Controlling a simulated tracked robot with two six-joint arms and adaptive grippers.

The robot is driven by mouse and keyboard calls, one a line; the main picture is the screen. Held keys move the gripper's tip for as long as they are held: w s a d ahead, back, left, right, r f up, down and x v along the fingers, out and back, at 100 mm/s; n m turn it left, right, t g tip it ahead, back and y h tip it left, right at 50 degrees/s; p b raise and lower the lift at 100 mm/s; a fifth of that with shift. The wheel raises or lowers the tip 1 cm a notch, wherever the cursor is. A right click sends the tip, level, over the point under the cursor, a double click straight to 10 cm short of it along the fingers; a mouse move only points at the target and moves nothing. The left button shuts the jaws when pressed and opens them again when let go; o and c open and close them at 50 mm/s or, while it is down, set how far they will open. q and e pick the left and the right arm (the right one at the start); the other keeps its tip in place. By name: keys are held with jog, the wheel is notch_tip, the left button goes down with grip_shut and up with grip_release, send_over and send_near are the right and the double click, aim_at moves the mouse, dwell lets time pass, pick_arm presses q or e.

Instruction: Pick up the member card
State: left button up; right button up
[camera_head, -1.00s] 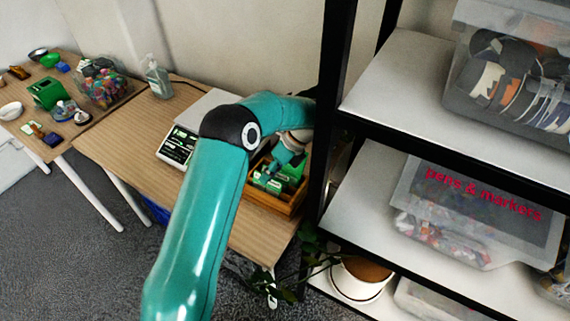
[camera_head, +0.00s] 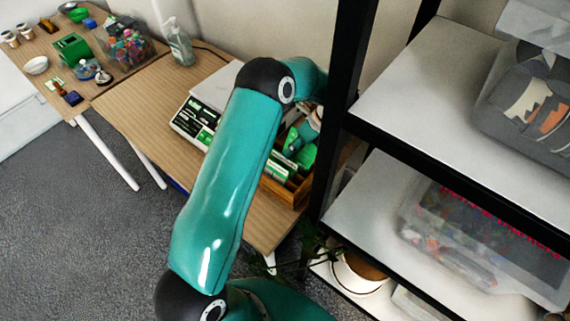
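A wooden box (camera_head: 283,192) with green and white cards (camera_head: 279,169) stands on the brown table (camera_head: 149,108), close to the black shelf post. I cannot tell which of these cards is the member card. My teal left arm reaches across the table from the bottom. My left gripper (camera_head: 297,147) is at the back part of the box, over or among its contents. It is small and partly hidden by my arm, so its opening and any hold do not show. My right gripper is not in view.
A white scale-like device (camera_head: 194,122) is left of the box, partly behind my arm. A dark-framed shelf (camera_head: 345,100) with clear bins (camera_head: 535,105) stands close at the right. A potted plant (camera_head: 357,276) is below. A pump bottle (camera_head: 180,42) stands at the back.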

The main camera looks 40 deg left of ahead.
aim_at(280, 162)
pick_arm(q)
jog(key=p+x, duration=0.1)
jog(key=x, duration=0.2)
jog(key=shift+s+a+f, duration=0.15)
jog(key=shift+s+f, duration=0.05)
jog(key=shift+f, duration=0.05)
grip_shut()
jog(key=shift+r, duration=0.1)
notch_tip(280, 162, up, 20)
jog(key=b, duration=0.2)
jog(key=shift+b, duration=0.35)
